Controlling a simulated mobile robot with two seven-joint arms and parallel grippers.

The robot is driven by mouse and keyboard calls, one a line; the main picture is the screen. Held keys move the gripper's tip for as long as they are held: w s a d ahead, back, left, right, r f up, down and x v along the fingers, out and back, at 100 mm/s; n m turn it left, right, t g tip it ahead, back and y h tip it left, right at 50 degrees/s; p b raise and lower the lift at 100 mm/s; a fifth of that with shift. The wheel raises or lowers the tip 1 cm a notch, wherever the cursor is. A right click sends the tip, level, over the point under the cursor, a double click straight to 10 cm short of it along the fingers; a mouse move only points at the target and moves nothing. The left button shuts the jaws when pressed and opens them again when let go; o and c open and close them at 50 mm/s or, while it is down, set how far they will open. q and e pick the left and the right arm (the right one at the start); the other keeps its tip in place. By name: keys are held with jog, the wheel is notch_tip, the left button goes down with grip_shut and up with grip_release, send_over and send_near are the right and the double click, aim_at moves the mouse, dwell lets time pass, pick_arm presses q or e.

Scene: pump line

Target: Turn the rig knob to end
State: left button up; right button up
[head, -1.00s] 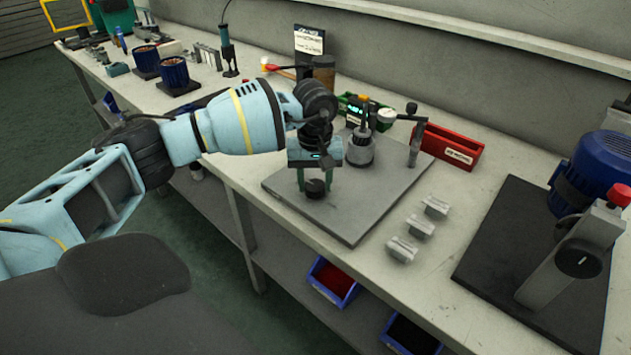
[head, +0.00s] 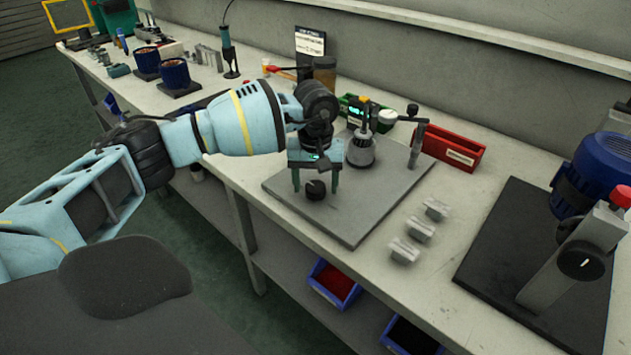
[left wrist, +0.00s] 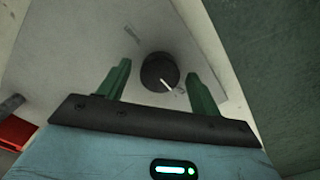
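The rig knob (head: 315,189) is a round black knob on the front part of the grey rig plate (head: 368,219). In the left wrist view the knob (left wrist: 160,72) shows a white pointer line aimed toward the lower right, near a small printed mark. My left gripper (head: 315,187) is open, with its green fingers on either side of the knob. In the left wrist view my left gripper (left wrist: 158,85) shows gaps between both fingers and the knob. My right gripper is not in view.
A grey pump body (head: 361,150) and an upright post (head: 416,145) stand on the plate behind the gripper. A red bin (head: 450,147) lies behind them. Several metal blocks (head: 420,228) sit right of the plate. A blue motor (head: 598,170) stands farther right.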

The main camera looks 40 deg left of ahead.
aim_at(316, 186)
pick_arm(q)
jog(key=shift+r, duration=3.95)
